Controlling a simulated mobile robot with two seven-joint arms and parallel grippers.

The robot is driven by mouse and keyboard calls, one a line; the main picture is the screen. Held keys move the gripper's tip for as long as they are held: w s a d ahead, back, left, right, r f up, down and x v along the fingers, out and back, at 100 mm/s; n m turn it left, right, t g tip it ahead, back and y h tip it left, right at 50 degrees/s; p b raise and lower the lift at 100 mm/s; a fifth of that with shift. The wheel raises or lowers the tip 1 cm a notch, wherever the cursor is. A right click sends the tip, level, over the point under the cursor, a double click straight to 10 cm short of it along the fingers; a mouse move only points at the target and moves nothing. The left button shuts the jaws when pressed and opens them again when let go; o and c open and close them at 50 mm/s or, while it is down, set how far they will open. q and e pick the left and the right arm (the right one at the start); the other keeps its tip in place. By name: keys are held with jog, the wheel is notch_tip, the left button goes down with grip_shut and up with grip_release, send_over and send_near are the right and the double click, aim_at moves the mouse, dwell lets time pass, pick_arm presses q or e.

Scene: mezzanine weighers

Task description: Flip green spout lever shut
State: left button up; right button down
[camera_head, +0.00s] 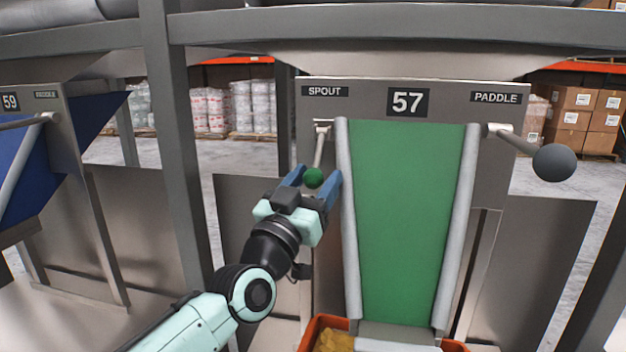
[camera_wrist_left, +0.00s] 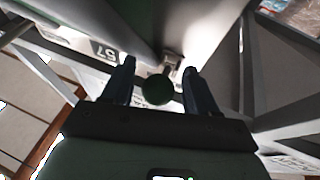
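The green spout lever (camera_head: 314,177) is a pale rod with a green ball at its end. It hangs from a pivot under the SPOUT label (camera_head: 324,91), left of the green chute. My left gripper (camera_head: 313,176) is open, with its two blue fingers on either side of the ball. In the left wrist view the green ball (camera_wrist_left: 158,89) sits between the fingertips, with a gap to each finger. My right gripper is not in view.
The green chute (camera_head: 408,210) with pale side rails is close to the right finger. A grey-ball lever (camera_head: 554,162) sticks out under the PADDLE label (camera_head: 496,97). An orange crate (camera_head: 312,331) with yellow contents stands below. A grey post (camera_head: 178,150) rises left of my gripper.

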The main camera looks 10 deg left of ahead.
pick_arm(q)
jog(key=shift+s+r, duration=0.2)
jog(key=shift+s, duration=0.1)
jog(key=shift+s+a+f, duration=0.1)
jog(key=shift+s+a, duration=0.05)
jog(key=shift+s, duration=0.05)
jog(key=b+v, duration=0.1)
jog(key=v, duration=1.1)
jog(key=shift+s+f+b, duration=0.15)
jog(key=shift+s+b, duration=0.15)
jog(key=shift+b, duration=0.05)
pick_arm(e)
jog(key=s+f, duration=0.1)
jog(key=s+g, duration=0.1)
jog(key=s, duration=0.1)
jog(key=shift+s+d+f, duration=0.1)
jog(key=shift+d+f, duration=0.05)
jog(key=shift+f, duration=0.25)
pick_arm(q)
jog(key=shift+w, duration=0.1)
